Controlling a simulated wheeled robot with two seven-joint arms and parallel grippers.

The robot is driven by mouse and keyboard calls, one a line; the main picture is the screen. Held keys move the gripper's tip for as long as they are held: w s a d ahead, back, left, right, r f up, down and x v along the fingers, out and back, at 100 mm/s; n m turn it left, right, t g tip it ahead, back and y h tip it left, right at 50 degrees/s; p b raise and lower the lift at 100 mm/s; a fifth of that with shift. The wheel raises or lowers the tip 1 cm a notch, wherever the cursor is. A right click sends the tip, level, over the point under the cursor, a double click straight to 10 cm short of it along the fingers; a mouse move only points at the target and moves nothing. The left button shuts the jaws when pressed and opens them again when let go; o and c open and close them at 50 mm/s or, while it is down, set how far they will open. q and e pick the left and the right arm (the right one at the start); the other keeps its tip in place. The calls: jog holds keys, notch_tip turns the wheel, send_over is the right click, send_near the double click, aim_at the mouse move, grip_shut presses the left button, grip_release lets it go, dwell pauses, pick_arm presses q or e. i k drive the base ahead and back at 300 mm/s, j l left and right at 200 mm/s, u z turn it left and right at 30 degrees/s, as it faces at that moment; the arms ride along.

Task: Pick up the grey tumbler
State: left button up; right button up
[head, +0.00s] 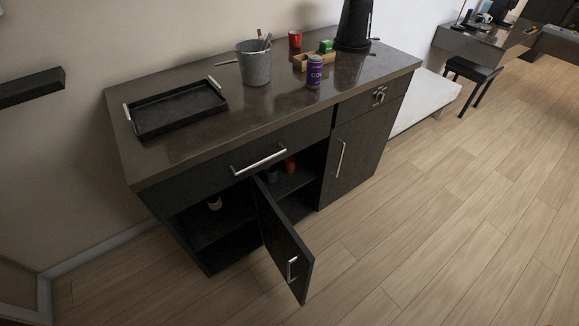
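No cup in view is clearly the grey tumbler. A grey speckled bucket-like container (254,66) stands upright on the counter with metal utensils in it; it is the largest grey vessel. Inside the open cabinet, a small pale object (214,202) sits on the shelf at the left, partly in shadow. A small dark bluish-grey cup-like object (272,173) stands deeper inside, beside an orange-red one (290,165); both are dim, and I cannot tell their exact shape. Neither of my grippers is in view.
The dark vanity counter (200,150) holds a black tray (178,133), a purple can (315,72), a red cup (295,39), a wooden caddy (301,62) and a black coffee machine (354,25). The left cabinet door (283,240) stands open into the floor space. Floor in front is clear.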

aim_at(270, 172)
jog(key=l+u, duration=0.2)
jog(key=l, duration=0.4)
jog(key=k+l+u, duration=0.2)
jog(key=l, duration=0.4)
jog(key=l+u, duration=0.2)
jog(key=l, duration=0.45)
jog(key=i+l+u, duration=0.15)
jog(key=i+l, duration=0.2)
jog(key=i+l+u, duration=0.2)
jog(key=i+l, duration=0.15)
jog(key=l, duration=0.15)
jog(key=i+l+u, duration=0.15)
jog(key=i+l, duration=0.15)
jog(key=l, duration=0.15)
jog(key=i, duration=0.4)
